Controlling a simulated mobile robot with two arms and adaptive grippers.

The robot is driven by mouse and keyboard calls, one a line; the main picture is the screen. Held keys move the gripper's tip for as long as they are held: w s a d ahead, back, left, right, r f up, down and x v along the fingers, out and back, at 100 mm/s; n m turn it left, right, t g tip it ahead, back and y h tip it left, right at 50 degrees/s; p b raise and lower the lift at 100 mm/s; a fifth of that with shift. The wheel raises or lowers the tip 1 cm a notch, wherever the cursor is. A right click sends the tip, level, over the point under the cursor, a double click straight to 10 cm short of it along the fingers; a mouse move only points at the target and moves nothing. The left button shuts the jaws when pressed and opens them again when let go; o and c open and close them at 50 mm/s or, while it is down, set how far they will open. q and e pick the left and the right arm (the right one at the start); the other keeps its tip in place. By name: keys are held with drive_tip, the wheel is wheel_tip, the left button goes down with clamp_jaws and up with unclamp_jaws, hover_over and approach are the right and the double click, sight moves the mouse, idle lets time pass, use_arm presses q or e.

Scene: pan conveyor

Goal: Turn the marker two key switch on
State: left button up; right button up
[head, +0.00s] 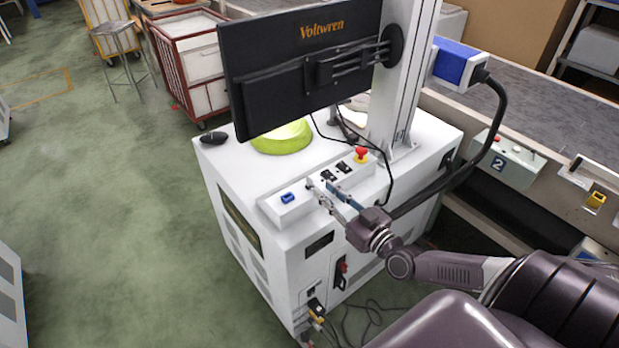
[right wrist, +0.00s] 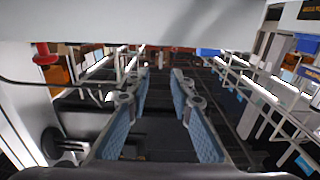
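The white marker cabinet (head: 238,173) carries a sloped control panel (head: 270,208) on its top. The panel has a blue switch (head: 287,198), black switches (head: 343,167) and a red emergency stop button (head: 360,155). My right gripper (head: 319,187) is over the middle of this panel, between the blue switch and the black switches. In the right wrist view its two blue-padded fingers (right wrist: 160,76) stand apart with nothing seen between them. I cannot make out a key switch; the fingers cover part of the panel. My left gripper is not in view.
A column (head: 402,75) and a thick black cable (head: 497,110) stand to the right. A box labelled 2 (head: 515,165) sits by the conveyor (head: 560,105). Green floor (head: 110,220) is clear at left.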

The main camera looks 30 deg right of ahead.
sight(310, 178)
drive_tip(key=shift+w+a, duration=0.2)
drive_tip(key=shift+w, duration=1.7)
drive_tip(key=shift+w+a, duration=0.15)
drive_tip(key=shift+w, duration=1.75)
clamp_jaws()
